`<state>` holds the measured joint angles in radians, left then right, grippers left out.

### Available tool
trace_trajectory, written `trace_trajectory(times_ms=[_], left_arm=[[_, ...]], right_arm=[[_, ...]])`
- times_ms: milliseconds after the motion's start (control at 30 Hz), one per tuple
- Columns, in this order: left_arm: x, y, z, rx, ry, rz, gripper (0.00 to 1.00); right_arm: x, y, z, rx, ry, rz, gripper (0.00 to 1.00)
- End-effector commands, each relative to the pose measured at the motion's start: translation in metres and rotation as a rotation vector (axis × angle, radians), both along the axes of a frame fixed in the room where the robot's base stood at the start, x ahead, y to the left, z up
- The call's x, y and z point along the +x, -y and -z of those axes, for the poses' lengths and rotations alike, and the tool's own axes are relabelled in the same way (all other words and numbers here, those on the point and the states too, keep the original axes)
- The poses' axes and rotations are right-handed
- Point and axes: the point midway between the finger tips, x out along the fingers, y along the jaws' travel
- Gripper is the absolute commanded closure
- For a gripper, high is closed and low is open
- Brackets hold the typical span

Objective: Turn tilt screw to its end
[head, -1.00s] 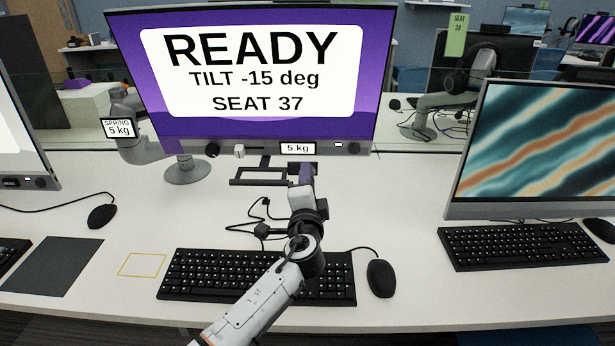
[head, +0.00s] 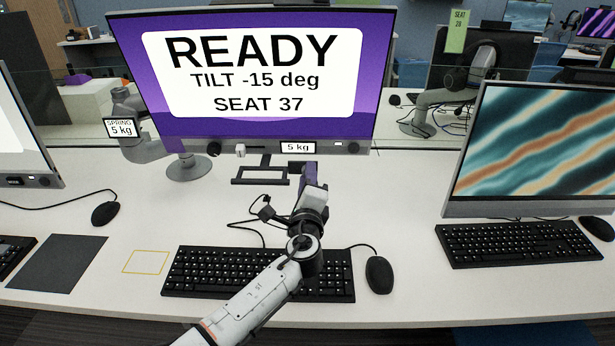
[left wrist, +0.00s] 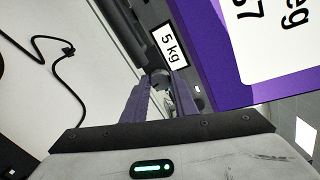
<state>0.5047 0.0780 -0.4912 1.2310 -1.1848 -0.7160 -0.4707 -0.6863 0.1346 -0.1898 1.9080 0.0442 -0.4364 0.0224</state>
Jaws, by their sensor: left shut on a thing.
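The purple-screened monitor (head: 160,60) stands at the back and reads READY, TILT -15 deg, SEAT 37. My left gripper (head: 308,170) is at its lower edge, just right of and below the "5 kg" label (head: 297,147). In the left wrist view its two purple fingers (left wrist: 160,88) close around a small roundish dark knob (left wrist: 160,76), with greyish metal between them. This seems to be the tilt screw, but the fingers hide much of it. In the head view the gripper covers it. My right gripper is not in view.
A black keyboard (head: 200,270) and mouse (head: 379,274) lie below my left arm. A black cable (head: 235,224) lies on the white desk. A grey monitor arm (head: 140,135) labelled "SPRING 5 kg" stands at left. Another monitor (head: 540,140) stands at right.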

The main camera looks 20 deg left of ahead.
Motion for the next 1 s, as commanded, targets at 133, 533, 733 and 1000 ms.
trace_trajectory(times_ms=[133, 533, 733, 1000], left_arm=[[0.000, 0.001, 0.001, 0.003, -0.003, 0.002, 0.97], [0.000, 0.001, 0.001, 0.001, -0.002, 0.002, 0.56], [0.000, 0.000, 0.001, 0.001, -0.002, 0.001, 0.56], [-0.024, 0.007, 0.001, -0.002, -0.002, 0.002, 0.56]], right_arm=[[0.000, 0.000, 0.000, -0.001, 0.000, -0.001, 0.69], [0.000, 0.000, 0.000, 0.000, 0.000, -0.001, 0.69], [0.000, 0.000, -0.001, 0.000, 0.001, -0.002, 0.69], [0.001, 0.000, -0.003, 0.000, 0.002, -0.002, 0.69]])
